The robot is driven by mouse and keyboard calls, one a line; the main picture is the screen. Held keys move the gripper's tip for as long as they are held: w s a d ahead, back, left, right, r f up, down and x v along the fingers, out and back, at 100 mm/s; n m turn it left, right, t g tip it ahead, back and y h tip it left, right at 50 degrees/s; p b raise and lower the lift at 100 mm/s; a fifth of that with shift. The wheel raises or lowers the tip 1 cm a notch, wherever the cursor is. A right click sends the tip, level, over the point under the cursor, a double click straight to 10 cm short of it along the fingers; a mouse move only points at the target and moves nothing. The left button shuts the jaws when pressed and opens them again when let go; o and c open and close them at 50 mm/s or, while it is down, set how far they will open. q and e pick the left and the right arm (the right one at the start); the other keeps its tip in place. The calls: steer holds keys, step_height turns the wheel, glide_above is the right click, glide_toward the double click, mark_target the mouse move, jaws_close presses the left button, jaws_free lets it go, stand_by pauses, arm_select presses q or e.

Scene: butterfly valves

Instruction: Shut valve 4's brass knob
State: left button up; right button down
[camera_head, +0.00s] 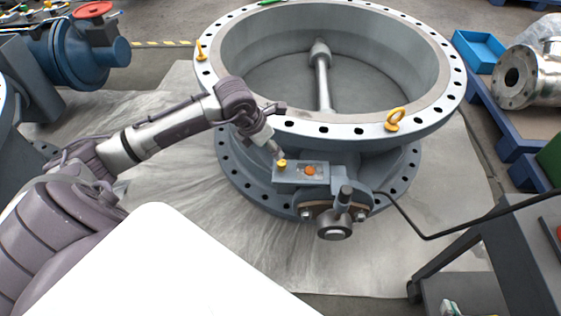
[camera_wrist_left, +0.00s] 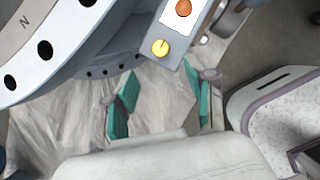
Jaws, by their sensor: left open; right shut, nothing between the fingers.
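The brass knob (camera_head: 282,164) stands on the grey box at the front of the large valve. It shows as a round yellow knob in the left wrist view (camera_wrist_left: 161,48). My left gripper (camera_head: 276,150) is just above and beside the knob. In the left wrist view its teal fingers (camera_wrist_left: 162,104) are apart with nothing between them, and the knob lies beyond them, towards the top. I cannot tell whether it touches the knob. My right gripper (camera_head: 452,308) shows only partly at the bottom edge, shut and empty, away from the valve.
An orange button (camera_head: 310,171) sits beside the knob on the same box. The valve's flange (camera_head: 350,129), with a yellow lifting eye (camera_head: 396,119), rises close behind. A black cable (camera_head: 430,238) runs to the right. A blue tray (camera_head: 478,50) lies at the right.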

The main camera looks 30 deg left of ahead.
mark_target(281, 162)
arm_select(q)
steer(key=b+x, duration=0.2)
steer(key=x, duration=0.6)
steer(key=shift+w+d+f, duration=0.1)
steer(key=shift+w+f, duration=0.05)
steer(key=shift+f, duration=0.2)
steer(key=shift+w+f, duration=0.2)
steer(key=shift+f, duration=0.25)
arm_select(e)
steer(key=w+a+r+t+y, duration=0.2)
steer(key=w+a+r+t, duration=0.1)
steer(key=w+r+t, duration=0.3)
step_height(281, 162, up, 3)
steer(key=shift+w+f+t, duration=0.1)
steer(key=shift+w+t, duration=0.05)
steer(key=shift+t, duration=0.25)
arm_select(q)
steer(key=shift+c, duration=0.3)
jaws_close()
